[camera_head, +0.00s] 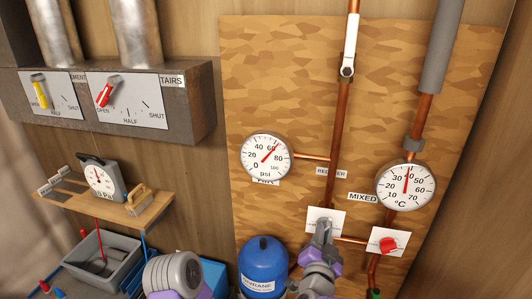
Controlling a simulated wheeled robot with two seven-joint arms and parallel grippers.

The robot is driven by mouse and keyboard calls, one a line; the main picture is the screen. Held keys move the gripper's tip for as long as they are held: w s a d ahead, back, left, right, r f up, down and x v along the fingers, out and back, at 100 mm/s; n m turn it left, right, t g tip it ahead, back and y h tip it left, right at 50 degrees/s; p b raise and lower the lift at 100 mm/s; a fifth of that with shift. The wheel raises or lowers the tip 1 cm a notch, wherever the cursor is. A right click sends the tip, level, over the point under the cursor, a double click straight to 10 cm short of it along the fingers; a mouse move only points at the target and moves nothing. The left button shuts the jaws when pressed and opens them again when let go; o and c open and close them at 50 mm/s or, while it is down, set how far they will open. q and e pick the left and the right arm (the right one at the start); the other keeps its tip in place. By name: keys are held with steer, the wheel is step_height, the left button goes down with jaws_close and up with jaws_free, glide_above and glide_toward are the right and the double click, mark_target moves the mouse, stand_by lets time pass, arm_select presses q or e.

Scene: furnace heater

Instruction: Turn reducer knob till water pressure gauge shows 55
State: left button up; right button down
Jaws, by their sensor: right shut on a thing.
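The water pressure gauge (266,158) is a round white dial marked psi on the wooden board. Its red needle points up and right, close to the 60 mark. The REDUCER label (331,172) is on the copper pipe, right of the gauge. Below it is a white plate (335,214). My right gripper (322,228) is at this plate, shut on the reducer knob, which the fingers mostly hide. My left arm shows at the bottom left, but its gripper is not visible.
A °C gauge (405,188) and a red knob (388,245) on a white plate stand right of my right gripper. A blue tank (264,262) stands to its left. A wooden shelf (150,215) with a hand gauge and a brush juts out at left, above a grey bin (102,258).

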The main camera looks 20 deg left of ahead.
steer(key=shift+n, duration=0.3)
steer(key=shift+n, duration=0.3)
steer(key=c, duration=1)
jaws_free()
steer(key=shift+s, duration=0.1)
steer(key=s+b, duration=0.1)
steer(key=s, duration=0.6)
